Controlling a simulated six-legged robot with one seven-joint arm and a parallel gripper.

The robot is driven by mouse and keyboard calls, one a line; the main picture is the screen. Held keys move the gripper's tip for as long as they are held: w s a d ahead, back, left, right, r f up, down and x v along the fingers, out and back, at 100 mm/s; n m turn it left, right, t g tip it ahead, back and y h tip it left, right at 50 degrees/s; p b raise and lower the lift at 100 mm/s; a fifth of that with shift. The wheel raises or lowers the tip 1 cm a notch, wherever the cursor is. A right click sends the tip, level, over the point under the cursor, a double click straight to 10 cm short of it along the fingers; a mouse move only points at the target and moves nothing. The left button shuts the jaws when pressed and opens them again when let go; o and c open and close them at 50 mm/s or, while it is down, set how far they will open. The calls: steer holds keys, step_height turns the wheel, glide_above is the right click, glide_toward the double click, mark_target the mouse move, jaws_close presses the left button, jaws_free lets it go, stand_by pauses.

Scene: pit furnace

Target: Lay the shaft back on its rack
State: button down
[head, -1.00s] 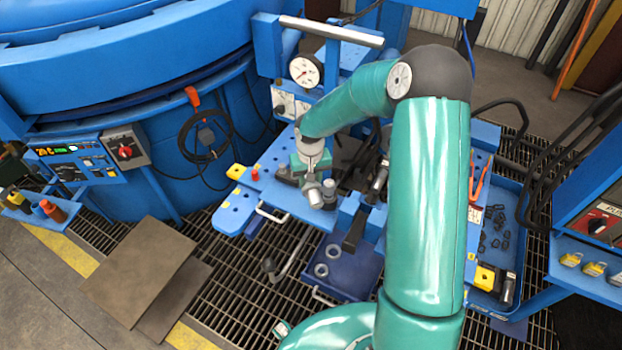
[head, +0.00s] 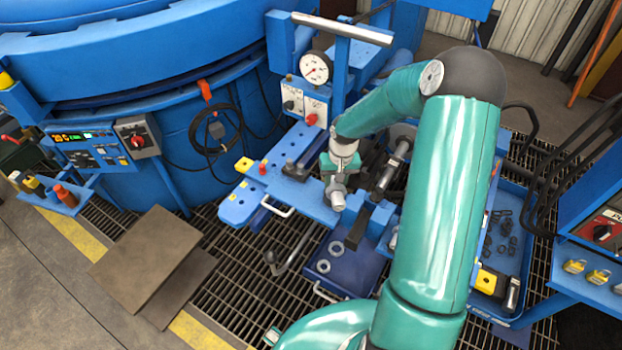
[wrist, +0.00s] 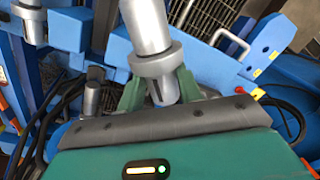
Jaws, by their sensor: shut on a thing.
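My gripper (head: 338,178) is over the blue bench in the head view. In the head view the shaft (head: 337,197) shows only as a short grey end below my gripper. A blue block (wrist: 65,27) lies left of the shaft in the wrist view. I cannot tell for sure which part is the rack, or whether the shaft touches anything below.
A dial gauge (head: 316,68) stands behind my gripper. Another grey rod (head: 393,165) lies on the bench to its right. The blue furnace (head: 175,130) is at left. My arm hides the bench's right part.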

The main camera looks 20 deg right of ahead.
steer(key=s+d+m, duration=0.1)
steer(key=s+d, duration=0.2)
steer(key=d, duration=0.2)
steer(key=s+d+f+m, duration=0.1)
steer(key=s+d, duration=0.2)
steer(key=d, duration=0.2)
steer(key=s+d+m+y, duration=0.1)
steer(key=s+d, duration=0.2)
steer(key=d, duration=0.2)
steer(key=shift+s+f+m+t, duration=0.1)
steer(key=shift+f+m+t, duration=0.05)
steer(key=shift+m+t, duration=0.25)
steer(key=s+d+f+m+t, duration=0.1)
steer(key=s+d+m, duration=0.3)
steer(key=s+d, duration=0.7)
steer(key=shift+s+a+f, duration=0.15)
steer(key=shift+s+f, duration=0.1)
steer(key=shift+f, duration=1)
steer(key=shift+s+a+f, duration=0.2)
steer(key=shift+f, duration=1.05)
steer(key=shift+s+a+f, duration=0.15)
steer(key=shift+s+f, duration=0.1)
steer(key=shift+f, duration=1)
steer(key=shift+f, duration=0.65)
steer(key=c, duration=0.9)
jaws_free()
steer(key=shift+s+a, duration=0.1)
steer(key=v, duration=1.3)
steer(key=shift+s+r, duration=0.2)
steer(key=shift+r, duration=0.15)
